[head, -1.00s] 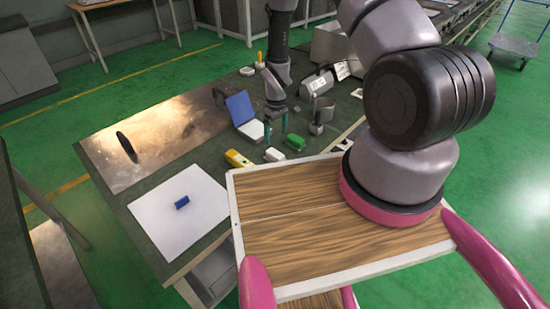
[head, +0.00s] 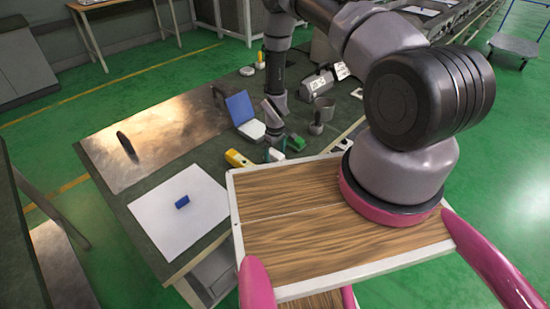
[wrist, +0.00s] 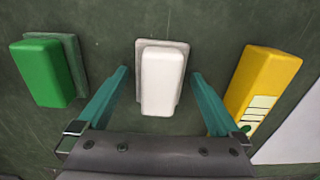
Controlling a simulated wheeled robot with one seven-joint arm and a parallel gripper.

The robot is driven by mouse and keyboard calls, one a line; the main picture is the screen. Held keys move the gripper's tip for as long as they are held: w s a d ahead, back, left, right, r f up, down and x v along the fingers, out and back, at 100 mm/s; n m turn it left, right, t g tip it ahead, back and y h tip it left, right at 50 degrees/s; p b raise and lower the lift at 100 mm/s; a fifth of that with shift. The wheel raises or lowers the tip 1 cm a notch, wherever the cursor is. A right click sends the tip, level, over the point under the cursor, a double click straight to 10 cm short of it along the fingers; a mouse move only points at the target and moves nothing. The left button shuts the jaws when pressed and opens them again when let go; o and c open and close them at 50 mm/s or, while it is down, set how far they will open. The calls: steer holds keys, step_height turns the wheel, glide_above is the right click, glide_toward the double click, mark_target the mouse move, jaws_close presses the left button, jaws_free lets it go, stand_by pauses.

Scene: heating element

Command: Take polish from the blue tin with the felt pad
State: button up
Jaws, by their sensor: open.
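The blue tin (head: 240,109) stands open on the workbench, its blue lid raised and a pale surface showing in its base. A white block with a grey layer under it (wrist: 163,80), which looks like the felt pad, lies on the bench; it also shows in the head view (head: 276,155). My gripper (wrist: 162,78) is open, with one teal finger on each side of the white block and a gap on both sides. It is above the block and holds nothing. In the head view the fingers are small and partly hidden.
A green block (wrist: 42,72) lies left of the gripper and a yellow block (wrist: 262,85) right of it in the wrist view. A blue block (head: 182,202) lies on a white sheet (head: 160,225).

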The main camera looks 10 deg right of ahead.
mark_target(275, 153)
steer(key=c, duration=1.3)
step_height(275, 153, up, 10)
steer(key=shift+r, duration=0.1)
steer(key=shift+c, duration=0.2)
